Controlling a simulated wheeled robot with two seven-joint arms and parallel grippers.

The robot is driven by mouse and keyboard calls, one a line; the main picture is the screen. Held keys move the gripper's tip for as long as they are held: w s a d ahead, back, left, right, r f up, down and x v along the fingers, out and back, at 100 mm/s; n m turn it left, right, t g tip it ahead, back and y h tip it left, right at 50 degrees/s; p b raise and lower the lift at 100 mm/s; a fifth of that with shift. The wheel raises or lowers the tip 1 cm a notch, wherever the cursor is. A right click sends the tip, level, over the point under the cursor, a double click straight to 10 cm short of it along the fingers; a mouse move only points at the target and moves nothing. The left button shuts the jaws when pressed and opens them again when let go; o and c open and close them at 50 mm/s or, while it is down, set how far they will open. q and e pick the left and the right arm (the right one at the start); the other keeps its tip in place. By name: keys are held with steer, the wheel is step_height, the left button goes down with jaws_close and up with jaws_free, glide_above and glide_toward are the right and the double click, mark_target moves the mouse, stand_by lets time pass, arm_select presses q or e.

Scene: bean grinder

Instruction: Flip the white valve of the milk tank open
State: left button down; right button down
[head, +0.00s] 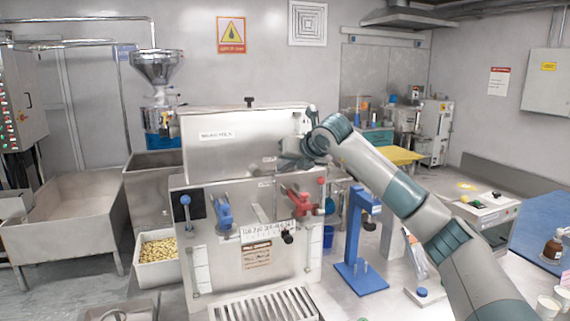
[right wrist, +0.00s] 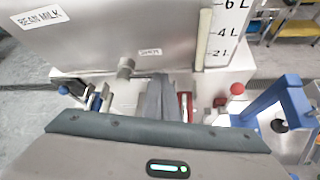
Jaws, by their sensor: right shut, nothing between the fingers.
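The milk tank (head: 235,145) is a steel box labelled as bean milk, on top of a steel machine. It also fills the upper part of the right wrist view (right wrist: 110,35). A pale, greyish knob-like fitting (right wrist: 125,67) sits low on its front, left of a small label; it appears to be the valve. My right gripper (head: 286,158) is shut and empty in front of the tank's lower right part. In the right wrist view its fingers (right wrist: 162,95) are right of the fitting, apparently apart from it. My left gripper is not in view.
Below the tank are a blue valve (head: 222,212) and a red valve (head: 300,203), with ball-topped levers beside them. A blue stand (head: 358,245) is at the right. A level scale (right wrist: 213,38) runs up the tank's right side. A steel grate (head: 265,305) lies in front.

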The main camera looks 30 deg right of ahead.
arm_select(q)
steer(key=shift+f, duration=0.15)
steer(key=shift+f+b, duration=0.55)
steer(key=shift+b, duration=0.1)
arm_select(e)
steer(key=shift+d+f, duration=0.1)
steer(key=shift+f, duration=0.15)
arm_select(q)
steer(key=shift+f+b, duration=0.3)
steer(key=shift+b, duration=0.05)
arm_select(e)
steer(key=shift+f+m+y, duration=0.1)
steer(key=shift+m+y, duration=0.2)
